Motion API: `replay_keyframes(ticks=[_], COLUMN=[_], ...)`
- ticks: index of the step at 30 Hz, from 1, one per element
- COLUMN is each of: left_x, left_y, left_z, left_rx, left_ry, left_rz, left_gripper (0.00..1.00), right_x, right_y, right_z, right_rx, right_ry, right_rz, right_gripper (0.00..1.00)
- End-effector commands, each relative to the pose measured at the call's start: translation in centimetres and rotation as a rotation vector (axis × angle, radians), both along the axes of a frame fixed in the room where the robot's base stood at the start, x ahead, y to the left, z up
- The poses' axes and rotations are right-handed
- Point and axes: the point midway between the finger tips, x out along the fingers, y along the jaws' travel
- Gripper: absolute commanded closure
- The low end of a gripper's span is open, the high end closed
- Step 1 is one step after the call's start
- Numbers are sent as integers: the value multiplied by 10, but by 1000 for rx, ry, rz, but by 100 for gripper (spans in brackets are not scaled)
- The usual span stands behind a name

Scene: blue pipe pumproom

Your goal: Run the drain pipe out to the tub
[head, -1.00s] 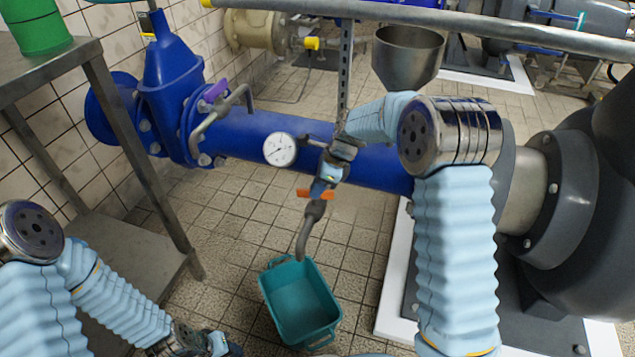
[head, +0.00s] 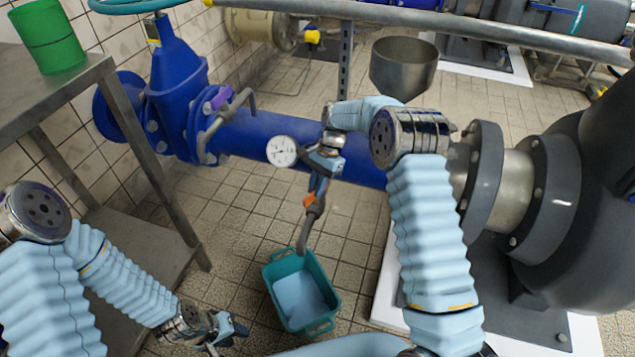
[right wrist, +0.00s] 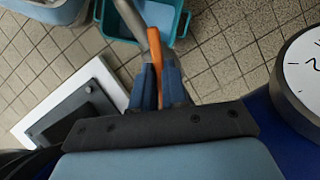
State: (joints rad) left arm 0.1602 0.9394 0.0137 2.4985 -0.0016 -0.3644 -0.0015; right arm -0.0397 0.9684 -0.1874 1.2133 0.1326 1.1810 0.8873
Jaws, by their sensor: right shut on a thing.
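The drain pipe (head: 308,232) is a grey bent tube hanging from the small drain valve on the big blue pipe (head: 250,135). Its lower end is over the back of the teal tub (head: 333,293) on the floor. A pale blue surface, like water, shows inside the tub. My right gripper (head: 317,188) is shut on the orange lever (head: 309,202). In the right wrist view the lever (right wrist: 155,50) runs between the blue fingers, beside the drain pipe (right wrist: 130,18). My left gripper (head: 228,328) is low, left of the tub, apart from it; its jaw gap is unclear.
A round gauge (head: 282,151) sits close left of my right gripper. A grey funnel (head: 403,68) stands behind. A steel table (head: 95,75) with a green cylinder (head: 50,38) is at left. The dark pump (head: 555,240) fills the right. Tiled floor around the tub is partly free.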

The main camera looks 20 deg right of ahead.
Motion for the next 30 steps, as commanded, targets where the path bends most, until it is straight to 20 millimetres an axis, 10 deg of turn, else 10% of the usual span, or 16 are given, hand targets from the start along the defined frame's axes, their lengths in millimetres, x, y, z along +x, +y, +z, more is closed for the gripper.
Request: replay_keyframes(ticks=[30], left_x=[-1], left_y=[-3], left_z=[10], left_rx=[-5], left_ry=[2], left_rz=[-6], left_gripper=[62], right_x=[2], right_y=[1], right_z=[0], right_rx=[-2], right_ry=[-2], right_rz=[438], right_gripper=[100])
